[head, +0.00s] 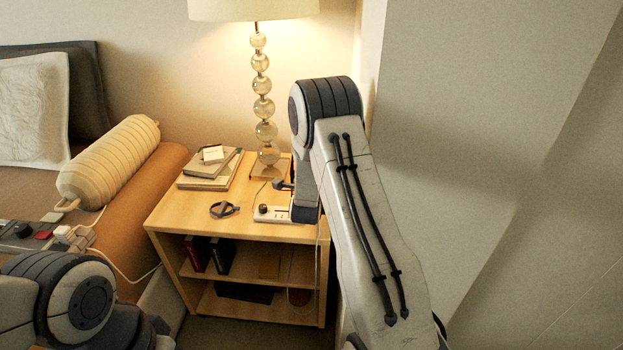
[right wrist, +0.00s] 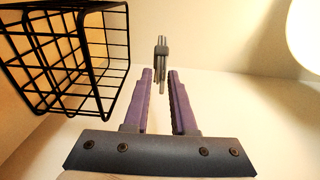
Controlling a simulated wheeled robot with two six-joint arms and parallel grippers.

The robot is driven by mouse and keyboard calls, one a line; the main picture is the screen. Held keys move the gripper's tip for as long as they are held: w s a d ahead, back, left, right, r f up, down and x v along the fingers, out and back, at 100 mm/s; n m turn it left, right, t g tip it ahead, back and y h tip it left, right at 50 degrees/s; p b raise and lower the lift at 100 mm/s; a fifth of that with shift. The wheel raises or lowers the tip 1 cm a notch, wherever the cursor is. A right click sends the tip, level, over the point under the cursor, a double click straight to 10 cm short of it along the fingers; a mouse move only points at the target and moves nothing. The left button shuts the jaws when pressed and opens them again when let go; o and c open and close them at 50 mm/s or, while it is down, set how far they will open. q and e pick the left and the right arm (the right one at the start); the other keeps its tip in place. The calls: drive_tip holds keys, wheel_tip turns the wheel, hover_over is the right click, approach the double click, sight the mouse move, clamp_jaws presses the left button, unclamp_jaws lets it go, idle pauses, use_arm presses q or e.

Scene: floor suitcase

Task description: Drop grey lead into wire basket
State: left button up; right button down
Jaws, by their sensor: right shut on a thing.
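My right gripper (right wrist: 160,78) is shut on the grey lead (right wrist: 161,48), whose grey plug-like end shows between and beyond the purple fingertips in the right wrist view. The black wire basket (right wrist: 104,62) fills the upper left of that view, to the left of the fingers and apart from the lead. In the head view my right arm reaches down over the right side of the nightstand and hides its gripper; I cannot make out the basket there. My left arm shows only at the bottom left, with its gripper out of view.
The wooden nightstand (head: 175,215) holds a lamp (head: 263,108), stacked books (head: 210,170), a dark loop (head: 224,209) and a white power strip (head: 272,213). A bed with a bolster (head: 110,165) stands left. A wall closes the right side.

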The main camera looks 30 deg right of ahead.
drive_tip(key=c, duration=0.7)
unclamp_jaws()
drive_tip(key=shift+o, duration=0.2)
drive_tip(key=v, duration=1)
drive_tip(key=shift+s, duration=0.2)
drive_tip(key=shift+a, duration=0.1)
